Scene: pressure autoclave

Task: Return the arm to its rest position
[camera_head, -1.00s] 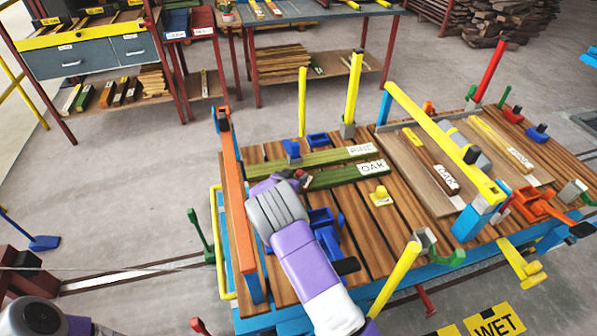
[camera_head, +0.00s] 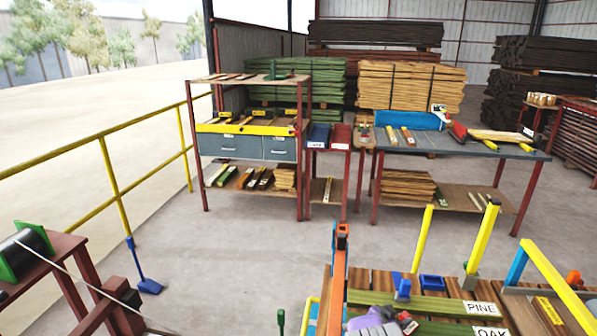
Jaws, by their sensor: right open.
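My right arm's purple and grey end shows at the bottom edge in the head view. My right gripper (camera_head: 408,322) is small and partly cut off there, with its jaws open. It is over the near-left part of the slatted wooden cart top, at the left end of the green board labelled OAK (camera_head: 440,328). I cannot tell whether it touches that board. The green board labelled PINE (camera_head: 430,303) lies just behind it. My left gripper is out of view.
An orange bar (camera_head: 339,280) rises left of my right gripper. Yellow posts (camera_head: 482,238) and a blue clamp (camera_head: 403,287) stand beyond it. A shelf with drawers (camera_head: 238,147) and a workbench (camera_head: 455,145) stand farther back. Open floor lies between; a yellow railing (camera_head: 100,142) runs left.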

